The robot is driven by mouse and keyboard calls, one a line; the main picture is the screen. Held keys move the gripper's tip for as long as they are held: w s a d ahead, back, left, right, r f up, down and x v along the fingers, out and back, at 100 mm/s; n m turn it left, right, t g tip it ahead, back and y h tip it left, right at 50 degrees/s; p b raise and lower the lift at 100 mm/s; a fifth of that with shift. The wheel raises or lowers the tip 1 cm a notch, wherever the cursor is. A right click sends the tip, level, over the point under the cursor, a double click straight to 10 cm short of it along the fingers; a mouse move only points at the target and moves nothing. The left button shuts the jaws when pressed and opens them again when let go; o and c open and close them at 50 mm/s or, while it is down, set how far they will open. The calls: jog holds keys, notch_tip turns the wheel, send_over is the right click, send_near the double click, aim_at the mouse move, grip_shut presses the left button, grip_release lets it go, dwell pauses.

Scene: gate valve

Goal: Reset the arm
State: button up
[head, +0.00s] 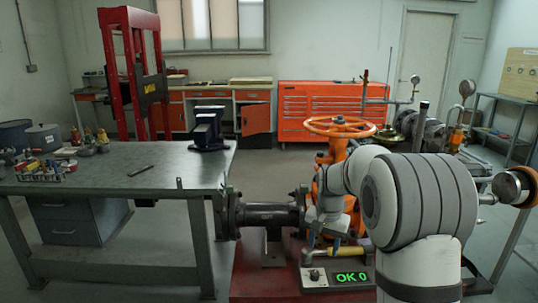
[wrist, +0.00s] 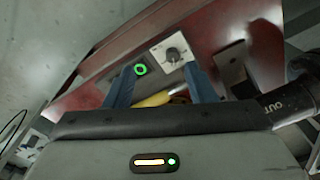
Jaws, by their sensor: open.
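My arm reaches in from the right in the head view, in front of the orange gate valve (head: 330,158) with its orange handwheel (head: 340,120). My gripper (wrist: 160,72) is open in the wrist view, its two blue fingers apart. I see nothing held between them. Beyond the fingers, the wrist view shows a pale plate with a dark knob (wrist: 173,54) and a green lit mark (wrist: 140,69). A yellow piece (wrist: 155,99) shows behind the fingers, partly hidden.
A dark flanged pipe (head: 270,215) runs left from the valve. A grey workbench (head: 110,172) with a vise (head: 208,130) fills the left. Open floor lies behind the pipe.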

jog(key=s+r+n+t+p, duration=0.1)
jog(key=s+r, duration=0.4)
jog(key=s, duration=0.9)
jog(key=s+a+r+n+p, duration=0.1)
jog(key=s+r+n+p, duration=0.3)
jog(key=s, duration=1.1)
notch_tip(320, 180, up, 2)
jog(key=shift+s+r+t+p, duration=0.15)
jog(key=shift+s+t+p, duration=0.1)
jog(key=shift+t+p, duration=0.25)
